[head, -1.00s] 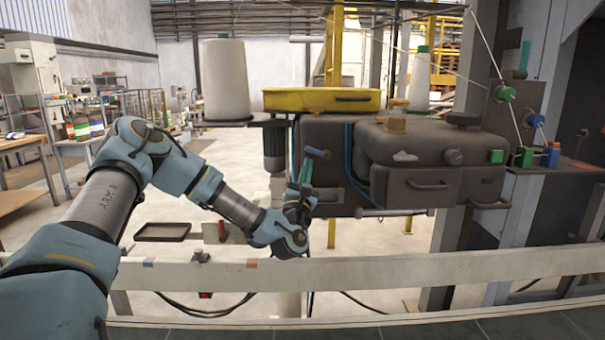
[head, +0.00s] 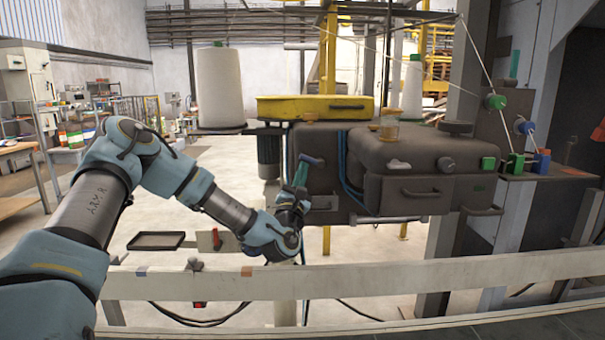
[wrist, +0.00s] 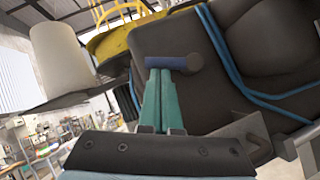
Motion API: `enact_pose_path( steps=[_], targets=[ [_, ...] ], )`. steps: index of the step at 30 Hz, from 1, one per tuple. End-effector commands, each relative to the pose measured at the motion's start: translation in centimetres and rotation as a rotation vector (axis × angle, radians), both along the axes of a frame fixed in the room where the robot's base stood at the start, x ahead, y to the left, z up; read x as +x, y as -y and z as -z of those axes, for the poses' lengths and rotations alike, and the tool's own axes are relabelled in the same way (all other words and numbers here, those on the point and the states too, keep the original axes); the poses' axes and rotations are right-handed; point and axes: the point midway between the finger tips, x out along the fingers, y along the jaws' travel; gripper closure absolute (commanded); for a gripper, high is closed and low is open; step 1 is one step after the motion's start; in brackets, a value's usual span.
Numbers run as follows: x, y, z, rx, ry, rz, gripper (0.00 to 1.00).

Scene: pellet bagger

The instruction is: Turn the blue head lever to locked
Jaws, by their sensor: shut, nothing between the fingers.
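The blue head lever (wrist: 170,62) sticks out sideways from a dark round hub on the dark machine head in the wrist view. In the head view the lever (head: 311,159) shows at the left end of the machine head (head: 420,175). My gripper (wrist: 160,72) has its teal fingers together, with their tips at the lever's lower edge. They look close to or touching it; I cannot tell which. In the head view my gripper (head: 301,170) points up at the lever from below. Nothing shows between the fingers.
A yellow tray (head: 315,108) sits on top of the machine head. A white cone (head: 219,90) stands at its left. Blue hoses (head: 343,165) run down beside the lever. A pale rail (head: 400,272) crosses in front, below my gripper.

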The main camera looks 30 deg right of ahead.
Motion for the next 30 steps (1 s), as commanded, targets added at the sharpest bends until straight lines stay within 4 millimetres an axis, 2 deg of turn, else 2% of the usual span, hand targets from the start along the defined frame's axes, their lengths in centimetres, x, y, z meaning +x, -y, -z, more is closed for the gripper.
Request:
enact_pose_path(
  steps=[14, 30],
  targets=[
    [0.1, -0.1, -0.7, 0.102, 0.051, -0.001, 1.00],
    [-0.1, 0.2, -3.5, 0.515, 0.245, -0.002, 1.00]
  ],
)
